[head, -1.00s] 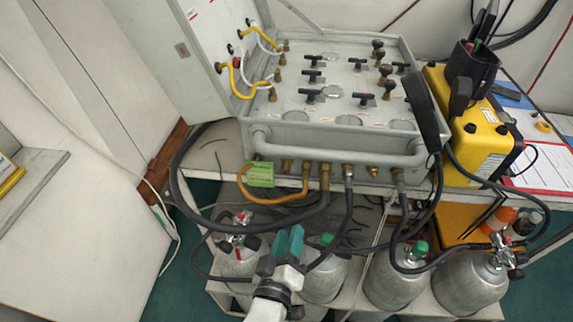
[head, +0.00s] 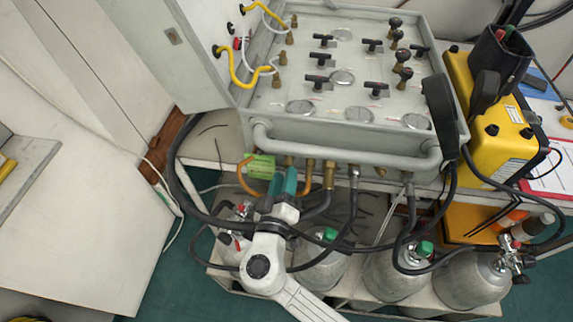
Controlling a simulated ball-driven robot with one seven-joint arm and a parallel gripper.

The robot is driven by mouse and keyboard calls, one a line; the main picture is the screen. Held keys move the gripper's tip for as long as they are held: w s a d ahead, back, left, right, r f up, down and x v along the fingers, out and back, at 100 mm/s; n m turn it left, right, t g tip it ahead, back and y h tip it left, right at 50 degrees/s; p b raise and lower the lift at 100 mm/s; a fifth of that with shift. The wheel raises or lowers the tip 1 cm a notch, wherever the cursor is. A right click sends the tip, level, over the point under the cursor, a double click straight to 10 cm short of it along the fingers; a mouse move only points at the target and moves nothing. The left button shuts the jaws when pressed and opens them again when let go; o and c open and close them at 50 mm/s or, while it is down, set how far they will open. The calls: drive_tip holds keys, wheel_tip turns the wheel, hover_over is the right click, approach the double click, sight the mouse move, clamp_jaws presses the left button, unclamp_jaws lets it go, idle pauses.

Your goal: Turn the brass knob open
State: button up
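Several brass fittings line the front underside of the grey air panel (head: 345,133). A small brass one without a clear hose (head: 381,170) is right of the middle; another brass fitting (head: 289,161) is at the left, beside the green tag (head: 261,166). I cannot tell for certain which is the brass knob. My gripper (head: 283,182) has teal fingers, apart with a narrow gap, and nothing shows between them. Its tips are just below the left brass fitting; whether they touch it cannot be told. The fingers partly hide the orange hose.
Dark hoses (head: 352,205) hang in front of the panel, close to my gripper. Grey cylinders (head: 394,274) stand below. A yellow case (head: 492,128) is at the right.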

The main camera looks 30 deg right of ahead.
sight(289, 162)
drive_tip(key=x, duration=0.3)
drive_tip(key=shift+d, duration=0.1)
clamp_jaws()
idle(0.4)
